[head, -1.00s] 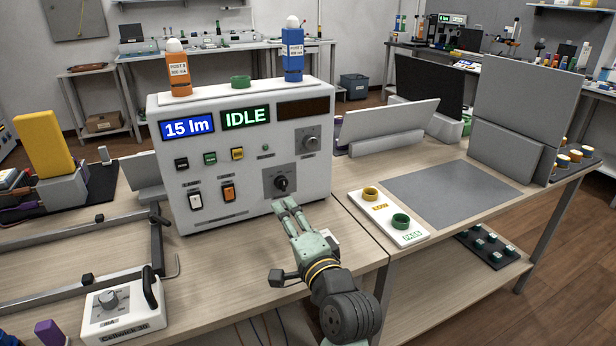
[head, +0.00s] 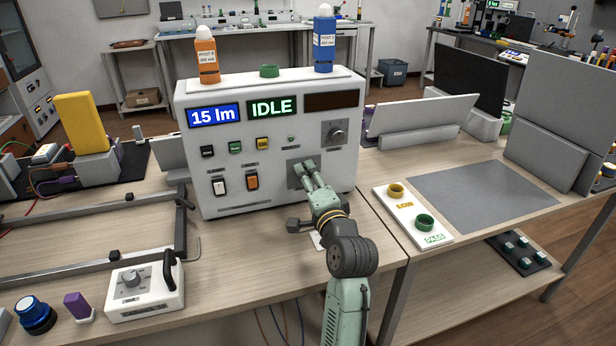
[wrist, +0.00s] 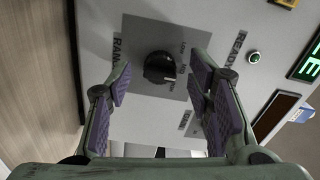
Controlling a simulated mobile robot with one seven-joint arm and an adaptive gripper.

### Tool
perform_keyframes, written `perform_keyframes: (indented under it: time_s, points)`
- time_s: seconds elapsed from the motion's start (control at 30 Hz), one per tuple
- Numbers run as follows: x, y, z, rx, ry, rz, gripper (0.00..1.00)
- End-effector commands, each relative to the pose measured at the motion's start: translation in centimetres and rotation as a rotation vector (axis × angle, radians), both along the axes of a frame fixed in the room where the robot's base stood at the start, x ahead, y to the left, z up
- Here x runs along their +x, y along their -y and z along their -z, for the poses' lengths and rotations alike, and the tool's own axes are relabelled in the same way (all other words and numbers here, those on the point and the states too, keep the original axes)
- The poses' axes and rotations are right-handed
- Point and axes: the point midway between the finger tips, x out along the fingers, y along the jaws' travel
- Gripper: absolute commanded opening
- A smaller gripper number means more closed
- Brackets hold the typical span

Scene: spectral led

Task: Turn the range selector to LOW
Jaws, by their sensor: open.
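The range selector is a round black knob (wrist: 160,69) on a grey square plate (wrist: 128,29), on the front of the white instrument box (head: 281,194). In the wrist view the knob sits between and beyond the fingertips of my gripper (wrist: 162,85), apart from both purple pads. A light mark shows on the knob's lower right edge. In the head view my gripper (head: 307,168) is at the plate and hides the knob. My gripper is open and empty.
The displays read "15 lm" and "IDLE".

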Motion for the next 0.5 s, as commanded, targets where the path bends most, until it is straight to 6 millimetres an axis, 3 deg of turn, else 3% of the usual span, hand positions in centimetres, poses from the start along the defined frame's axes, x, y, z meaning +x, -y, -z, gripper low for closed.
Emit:
perform_keyframes:
  time_s: [0.37, 0.5]
  points:
    - [0.76, -0.25, 0.00, -0.001, 0.001, 0.001, 0.47]
    - [0.74, -0.23, 0.00, 0.000, 0.001, 0.001, 0.39]
